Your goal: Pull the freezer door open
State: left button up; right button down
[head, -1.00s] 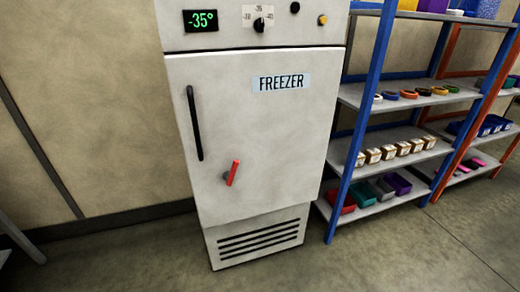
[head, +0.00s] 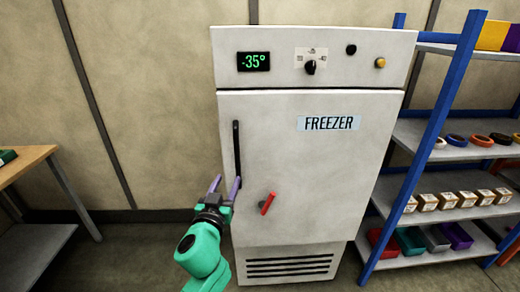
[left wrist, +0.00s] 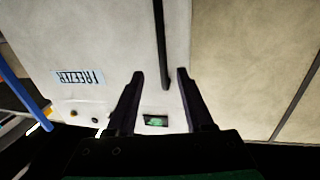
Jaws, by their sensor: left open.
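The freezer door (head: 320,170) is white, labelled FREEZER, and looks shut. Its black vertical bar handle (head: 236,150) is on the door's left side; a red lever (head: 268,204) sits lower down. My left gripper (head: 225,183) is open, near the handle's lower end. In the left wrist view, which is upside down, the handle (left wrist: 161,40) runs in between the open fingers of my left gripper (left wrist: 160,74). I see no finger closed on it, and cannot tell how deep it lies between them. My right gripper is not in view.
A blue-posted shelf (head: 430,130) with boxes and rings stands close on the freezer's right. A wooden table (head: 25,162) is at the far left. The floor between the table and the freezer looks clear. The panel above the door has a -35° display (head: 254,61).

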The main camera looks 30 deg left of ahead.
aim_at(237, 158)
pick_arm(q)
jog(key=p+x, duration=0.1)
jog(key=x, duration=0.8)
jog(key=p+x, duration=0.1)
jog(key=x, duration=0.4)
jog(key=shift+a+f+p, duration=0.1)
jog(key=shift+a+p, duration=0.25)
grip_shut()
dwell(0.5)
